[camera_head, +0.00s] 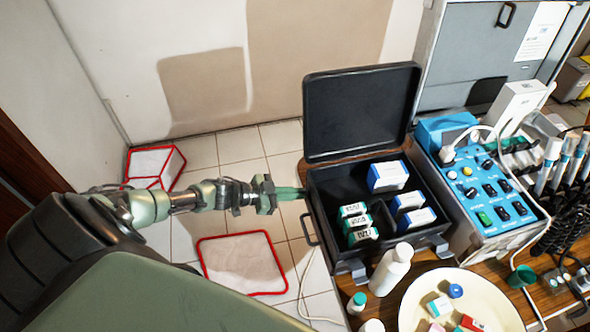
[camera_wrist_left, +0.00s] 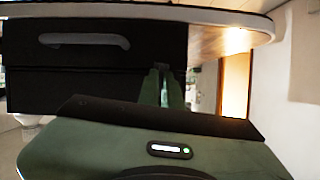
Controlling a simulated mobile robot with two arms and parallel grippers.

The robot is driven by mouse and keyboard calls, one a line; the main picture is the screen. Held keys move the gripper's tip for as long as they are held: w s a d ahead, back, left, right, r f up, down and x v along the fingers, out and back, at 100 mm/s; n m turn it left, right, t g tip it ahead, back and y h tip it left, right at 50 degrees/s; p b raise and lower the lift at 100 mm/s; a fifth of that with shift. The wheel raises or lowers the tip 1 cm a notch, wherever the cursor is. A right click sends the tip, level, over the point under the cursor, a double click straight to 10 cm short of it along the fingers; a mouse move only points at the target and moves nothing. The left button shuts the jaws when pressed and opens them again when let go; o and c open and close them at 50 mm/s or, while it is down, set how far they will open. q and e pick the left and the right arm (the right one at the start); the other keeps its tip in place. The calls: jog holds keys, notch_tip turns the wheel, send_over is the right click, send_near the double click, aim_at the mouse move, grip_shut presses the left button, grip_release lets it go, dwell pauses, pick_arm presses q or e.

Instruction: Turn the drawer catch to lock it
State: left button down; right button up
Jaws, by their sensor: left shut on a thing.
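The black case (camera_head: 331,222) stands open on the wooden table, its lid (camera_head: 358,110) raised. My left gripper (camera_head: 291,193) reaches in from the left, and its green fingertips meet the case's left side. In the left wrist view the green fingers (camera_wrist_left: 163,88) are close together against the black front, to the right of a grey bar handle (camera_wrist_left: 84,40). They are shut on a small part there, which I take to be the drawer catch. The fingers hide it, so I cannot tell which way it is turned. My right gripper is not in view.
Green-and-white boxes (camera_head: 357,222) and blue-and-white boxes (camera_head: 388,176) lie inside the case. A white bottle (camera_head: 391,268) and a cream plate (camera_head: 416,298) stand in front of it. A blue control unit (camera_head: 490,200) is to its right. Tiled floor is left of the table.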

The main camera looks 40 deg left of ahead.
pick_arm(q)
jog(key=shift+w+r+n+h, duration=0.15)
jog(key=shift+n+h, duration=0.15)
jog(key=shift+n, duration=0.1)
dwell(0.4)
jog(key=c, duration=1.6)
grip_release()
jog(key=shift+d, duration=0.1)
jog(key=b+v, duration=0.1)
jog(key=v, duration=0.6)
jog(key=shift+a+r, duration=0.2)
jog(key=shift+a, duration=0.05)
